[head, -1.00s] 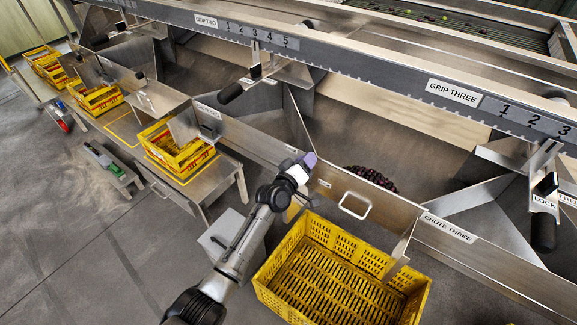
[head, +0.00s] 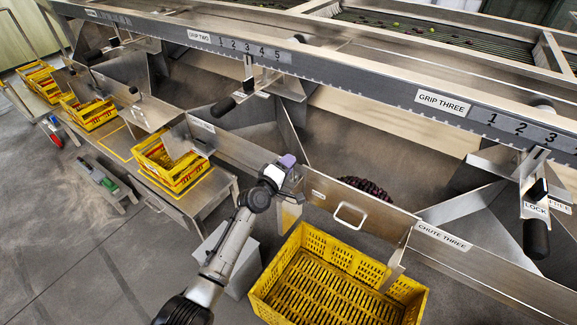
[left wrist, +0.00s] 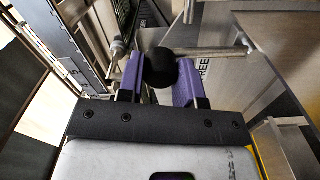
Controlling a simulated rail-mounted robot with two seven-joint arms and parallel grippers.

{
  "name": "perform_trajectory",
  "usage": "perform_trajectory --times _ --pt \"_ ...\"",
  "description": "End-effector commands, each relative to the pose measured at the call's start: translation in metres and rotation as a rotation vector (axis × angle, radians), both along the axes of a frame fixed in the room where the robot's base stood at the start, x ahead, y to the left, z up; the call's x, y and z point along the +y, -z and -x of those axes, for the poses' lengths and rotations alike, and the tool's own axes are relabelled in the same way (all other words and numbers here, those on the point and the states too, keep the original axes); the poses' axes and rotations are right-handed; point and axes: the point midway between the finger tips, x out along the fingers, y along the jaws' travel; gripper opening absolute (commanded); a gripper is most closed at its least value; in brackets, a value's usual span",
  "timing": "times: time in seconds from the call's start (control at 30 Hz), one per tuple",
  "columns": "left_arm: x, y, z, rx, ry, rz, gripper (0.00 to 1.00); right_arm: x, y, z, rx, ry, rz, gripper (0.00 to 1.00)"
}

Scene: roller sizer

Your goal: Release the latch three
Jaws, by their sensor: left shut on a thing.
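My left gripper (head: 287,162) has purple fingers and is at the left end of the chute three wall, above the yellow crate. In the left wrist view, the gripper (left wrist: 160,85) is shut on a round black knob (left wrist: 160,68). A metal rod (left wrist: 210,51) runs right from behind the knob, and a plate beside it reads "FREE". In the head view the knob is hidden by the gripper. The chute three wall (head: 470,262) carries a pale loop handle (head: 350,215). My right gripper is not in view.
A yellow crate (head: 258,292) stands below chute three, empty as far as I see. Dark round fruit (head: 366,187) lies behind the wall. A black-handled lever (head: 537,238) with LOCK and FREE labels hangs at the right. More yellow crates (head: 190,178) stand at the left.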

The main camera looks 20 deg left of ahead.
Motion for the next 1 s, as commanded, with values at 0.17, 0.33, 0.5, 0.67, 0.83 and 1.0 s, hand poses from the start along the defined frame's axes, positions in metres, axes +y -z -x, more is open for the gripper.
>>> perform_trajectory --times 0.17,0.33,0.5,0.67,0.83,1.0 --pt "0.0007 -0.0003 -0.0002 0.002 -0.001 0.010 0.00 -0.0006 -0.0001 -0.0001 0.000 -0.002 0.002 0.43" --pt "0.0008 0.0000 -0.0001 0.002 -0.001 0.010 0.00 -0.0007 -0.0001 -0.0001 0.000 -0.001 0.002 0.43" --pt "0.0008 0.0002 -0.0001 0.002 -0.001 0.008 0.48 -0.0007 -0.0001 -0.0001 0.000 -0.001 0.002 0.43" --pt "0.0006 0.0004 -0.0001 0.002 -0.001 0.007 0.58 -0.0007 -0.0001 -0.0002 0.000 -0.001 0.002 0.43" --pt "0.0006 0.0004 0.0002 0.001 -0.001 0.006 0.58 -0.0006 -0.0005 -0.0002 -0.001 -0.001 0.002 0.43" --pt "0.0035 -0.0011 0.0092 0.003 -0.001 0.005 0.58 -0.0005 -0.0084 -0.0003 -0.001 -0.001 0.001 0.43"
